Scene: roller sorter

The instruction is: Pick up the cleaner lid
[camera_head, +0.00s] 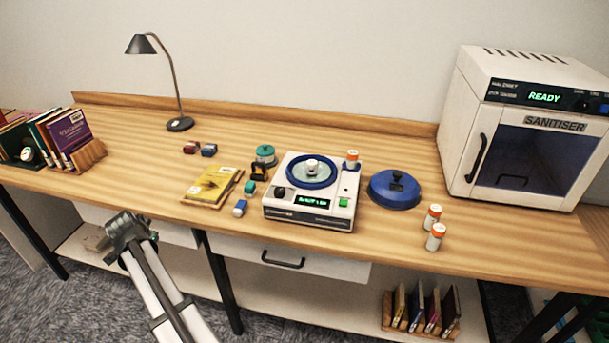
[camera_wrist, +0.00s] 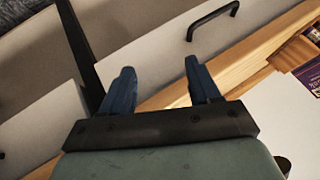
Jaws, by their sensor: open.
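The cleaner lid appears to be the round blue lid (camera_head: 392,194) with a black knob on top. It lies on the wooden table, right of the white cleaner (camera_head: 300,215), whose blue-rimmed round bowl (camera_head: 311,184) is uncovered. My gripper (camera_head: 126,222) is at the table's front edge on the left, far from the lid. In the wrist view its two blue-grey fingers (camera_wrist: 159,75) stand apart with nothing between them. The lid is not in the wrist view.
A sanitiser (camera_head: 525,140) stands at the right, and two orange-capped bottles (camera_head: 434,228) stand in front of the lid. A yellow book (camera_head: 213,184) and small items lie left of the cleaner. A lamp (camera_head: 180,124) stands at the back; the table's left middle is clear.

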